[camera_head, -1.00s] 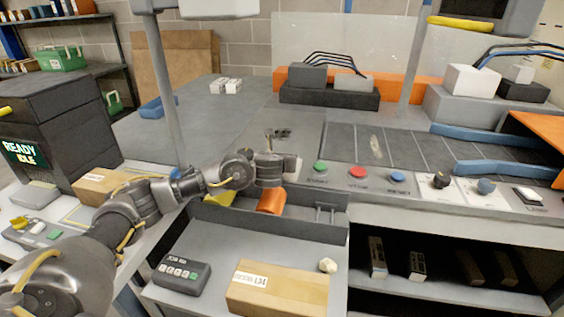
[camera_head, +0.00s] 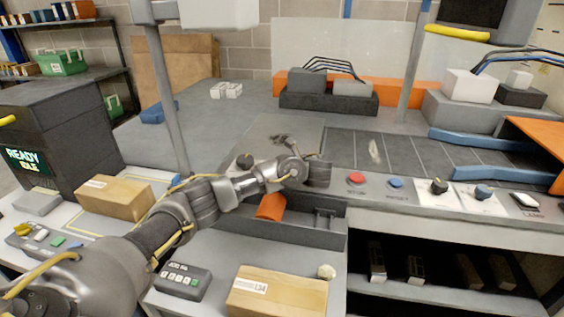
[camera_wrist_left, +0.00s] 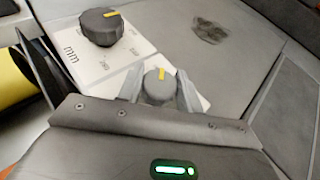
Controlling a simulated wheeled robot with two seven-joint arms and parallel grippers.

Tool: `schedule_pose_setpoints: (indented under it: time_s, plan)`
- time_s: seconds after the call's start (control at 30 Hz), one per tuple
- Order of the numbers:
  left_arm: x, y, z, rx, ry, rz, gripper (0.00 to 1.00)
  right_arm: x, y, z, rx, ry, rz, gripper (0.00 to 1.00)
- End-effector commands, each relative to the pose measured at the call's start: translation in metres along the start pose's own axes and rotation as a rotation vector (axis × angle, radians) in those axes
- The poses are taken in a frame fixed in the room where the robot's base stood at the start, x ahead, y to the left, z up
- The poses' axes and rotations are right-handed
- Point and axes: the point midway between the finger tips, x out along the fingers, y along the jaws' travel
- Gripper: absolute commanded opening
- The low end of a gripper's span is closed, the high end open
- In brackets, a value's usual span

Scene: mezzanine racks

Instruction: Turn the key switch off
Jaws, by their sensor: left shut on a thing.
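In the left wrist view, my left gripper (camera_wrist_left: 160,84) is shut on a small grey switch knob (camera_wrist_left: 160,90) with a yellow pointer mark. The mark points nearly straight up in that view. No label for this knob is readable, as my gripper covers part of its white plate. A larger dark knob (camera_wrist_left: 101,27), also with a yellow mark, sits beside it on a white plate marked "mm". In the head view the larger dark knob (camera_head: 244,161) shows left of my left wrist. My arm hides the fingertips and the gripped knob there. My right gripper is not in view.
A red button (camera_head: 356,179) and a blue button (camera_head: 396,183) lie right of my wrist on the panel. A black knob (camera_head: 438,186) and a blue-grey knob (camera_head: 484,192) are farther right. An orange object (camera_head: 271,207) lies in the tray below my arm.

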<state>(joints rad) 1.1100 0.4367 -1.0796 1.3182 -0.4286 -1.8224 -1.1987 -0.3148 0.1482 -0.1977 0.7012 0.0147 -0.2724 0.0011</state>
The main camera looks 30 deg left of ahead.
Motion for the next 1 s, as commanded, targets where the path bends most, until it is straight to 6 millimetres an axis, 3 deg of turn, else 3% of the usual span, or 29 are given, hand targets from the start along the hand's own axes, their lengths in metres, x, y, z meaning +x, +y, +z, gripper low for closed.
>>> schedule_pose_setpoints:
  time_s: [0.6,0.63,0.77,1.0]
  plan:
    - [0.0004,0.0001,0.0012,-0.017,0.0,0.036,0.13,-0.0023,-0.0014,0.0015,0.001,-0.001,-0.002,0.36]
    - [0.0004,0.0001,0.0012,-0.017,0.0,0.036,0.38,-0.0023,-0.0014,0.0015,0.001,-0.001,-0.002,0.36]
    - [0.0004,0.0001,0.0009,-0.017,0.0,0.036,0.55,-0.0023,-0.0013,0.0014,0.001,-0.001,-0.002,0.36]
    - [0.0003,0.0,0.0004,-0.016,0.0,0.035,0.57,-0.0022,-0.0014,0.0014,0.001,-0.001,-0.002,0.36]
